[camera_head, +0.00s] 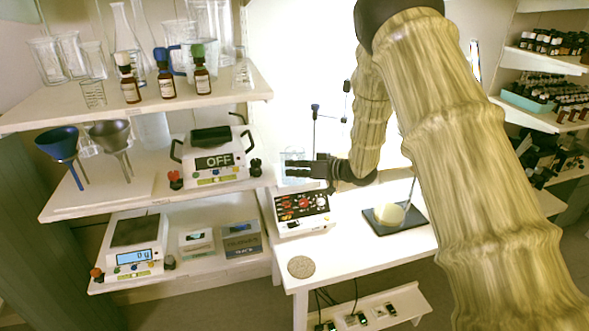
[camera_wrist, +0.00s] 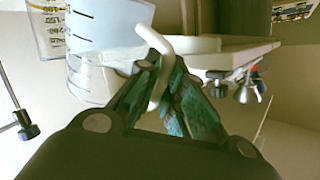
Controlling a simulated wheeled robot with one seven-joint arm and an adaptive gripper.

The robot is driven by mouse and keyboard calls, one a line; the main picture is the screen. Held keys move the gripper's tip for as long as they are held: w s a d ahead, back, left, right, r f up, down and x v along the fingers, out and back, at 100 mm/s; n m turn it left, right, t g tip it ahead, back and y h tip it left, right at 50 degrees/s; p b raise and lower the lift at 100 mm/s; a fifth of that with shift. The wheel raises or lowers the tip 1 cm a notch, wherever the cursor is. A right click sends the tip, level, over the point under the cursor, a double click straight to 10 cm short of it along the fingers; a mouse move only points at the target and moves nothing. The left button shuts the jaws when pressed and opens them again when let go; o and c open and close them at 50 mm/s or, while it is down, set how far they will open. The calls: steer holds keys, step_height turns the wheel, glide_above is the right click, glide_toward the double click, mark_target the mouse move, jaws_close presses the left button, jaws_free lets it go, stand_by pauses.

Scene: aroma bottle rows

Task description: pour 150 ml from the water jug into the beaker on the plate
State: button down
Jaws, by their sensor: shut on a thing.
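My gripper (camera_head: 296,168) is shut on the white handle of the water jug (camera_wrist: 108,22), which also shows in the wrist view at the fingertips (camera_wrist: 160,75). The jug is clear, bluish and marked with graduations; its handle is pinched between the fingers. In the head view, clear glass (camera_head: 292,156) shows just behind the fingers, above the hot plate (camera_head: 302,208). A second clear, graduated vessel (camera_wrist: 48,32) shows beside the jug in the wrist view. The beaker is hard to separate from the jug in the head view, and the water level and any pouring stream cannot be made out.
The hot plate with red digits stands on the white table. A dark stirrer base (camera_head: 388,218) with a pale round item and a round cork mat (camera_head: 301,266) are nearby. Shelves at left hold bottles (camera_head: 165,82), funnels (camera_head: 58,143) and scales (camera_head: 135,245).

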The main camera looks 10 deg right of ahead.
steer(key=shift+w+d+r+m+g+p, duration=0.15)
steer(key=shift+w+r+m+g+p, duration=0.3)
steer(key=shift+w+r+p, duration=0.75)
stand_by(1.4)
steer(key=shift+w+d+r+m+g+p, duration=0.1)
steer(key=shift+w+r+m+g+p, duration=0.2)
steer(key=shift+p, duration=0.35)
steer(key=shift+s+d+r+m+g+p, duration=0.15)
steer(key=shift+r+p, duration=0.2)
steer(key=shift+p, duration=0.35)
steer(key=shift+w+a+r+m+g+p, duration=0.1)
steer(key=shift+w+r+m+p, duration=0.2)
steer(key=shift+p, duration=0.35)
stand_by(1.3)
steer(key=shift+s, duration=0.1)
steer(key=shift+s+f, duration=0.1)
steer(key=shift+f, duration=0.15)
steer(key=shift+r+p, duration=0.2)
steer(key=shift+p, duration=0.35)
stand_by(1.2)
